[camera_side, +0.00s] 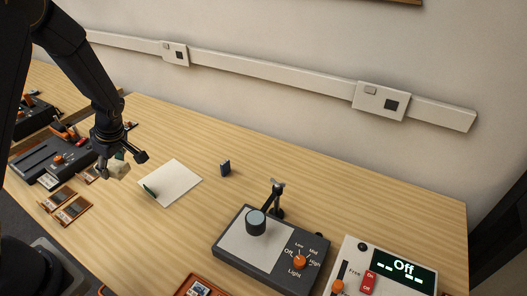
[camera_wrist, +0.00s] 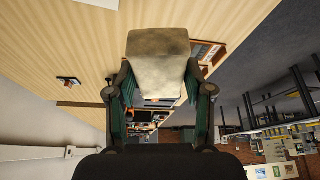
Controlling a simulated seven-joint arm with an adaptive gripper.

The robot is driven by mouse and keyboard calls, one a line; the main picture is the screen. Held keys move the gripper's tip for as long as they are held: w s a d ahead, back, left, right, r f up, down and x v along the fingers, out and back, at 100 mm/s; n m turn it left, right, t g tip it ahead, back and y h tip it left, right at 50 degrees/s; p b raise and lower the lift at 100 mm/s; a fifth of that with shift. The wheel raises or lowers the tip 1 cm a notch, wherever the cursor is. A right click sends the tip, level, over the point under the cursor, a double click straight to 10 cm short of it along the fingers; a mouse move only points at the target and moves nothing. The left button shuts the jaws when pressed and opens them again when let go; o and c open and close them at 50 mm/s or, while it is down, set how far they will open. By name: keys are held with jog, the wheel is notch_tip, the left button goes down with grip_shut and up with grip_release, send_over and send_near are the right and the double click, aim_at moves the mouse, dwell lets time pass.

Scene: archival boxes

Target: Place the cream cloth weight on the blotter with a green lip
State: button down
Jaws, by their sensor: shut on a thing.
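My gripper (camera_side: 122,161) is at the left of the side view, shut on the cream cloth weight (camera_side: 119,170). In the wrist view the weight (camera_wrist: 158,62) sits between the two fingers of the gripper (camera_wrist: 160,98). The weight hangs above the table, left of the white blotter (camera_side: 176,181). The blotter lies flat on the wood, with a dark green lip (camera_side: 150,190) at its left edge. Nothing lies on the blotter's sheet.
A small dark block (camera_side: 225,168) stands right of the blotter. Small framed cards (camera_side: 72,209) and a dark device (camera_side: 40,160) are at left. The table behind the blotter is clear.

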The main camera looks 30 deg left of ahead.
jog(key=s+d+m, duration=0.1)
jog(key=s+d, duration=0.1)
jog(key=d, duration=0.3)
jog(key=m, duration=0.1)
send_over(168, 180)
jog(key=d, duration=0.1)
jog(key=shift+t, duration=0.4)
jog(key=f, duration=0.8)
jog(key=shift+s+d+f, duration=0.15)
jog(key=shift+s+f, duration=0.05)
jog(key=shift+s, duration=0.05)
jog(key=shift+w+f, duration=0.15)
jog(key=shift+f, duration=0.8)
jog(key=shift+w+f, duration=0.15)
jog(key=shift+f, duration=0.75)
jog(key=shift+f, duration=0.1)
jog(key=shift+c, duration=2.2)
grip_release()
